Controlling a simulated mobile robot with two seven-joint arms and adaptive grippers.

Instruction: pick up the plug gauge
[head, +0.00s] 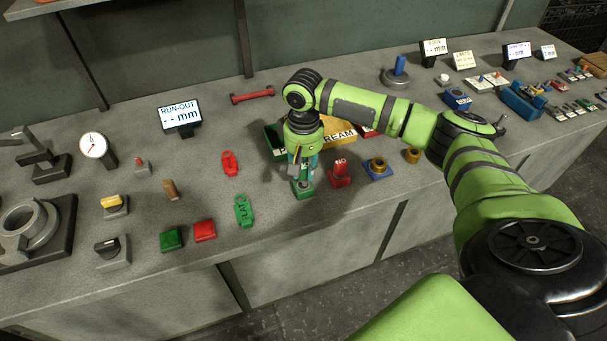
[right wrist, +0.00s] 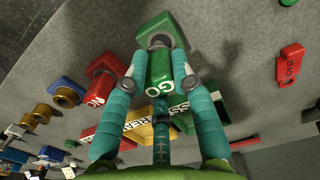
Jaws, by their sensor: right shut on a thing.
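The green plug gauge marked GO (right wrist: 160,80) is between the two fingers of my right gripper (right wrist: 159,88). In the head view my right gripper (head: 299,166) points down over a green stand (head: 303,190) near the bench's front. The stand also shows beyond the gauge in the right wrist view (right wrist: 160,24). I cannot tell whether the gauge still sits in it or is just clear of it. The fingers hide much of the gauge in the head view. My left gripper is not in view.
A red block marked NO (head: 340,174) stands close right of the gripper, then a blue block with a brass ring (head: 377,168). A yellow REAM bin (head: 338,132) is behind. A red tag (head: 230,162) and green FLAT tag (head: 243,210) lie left.

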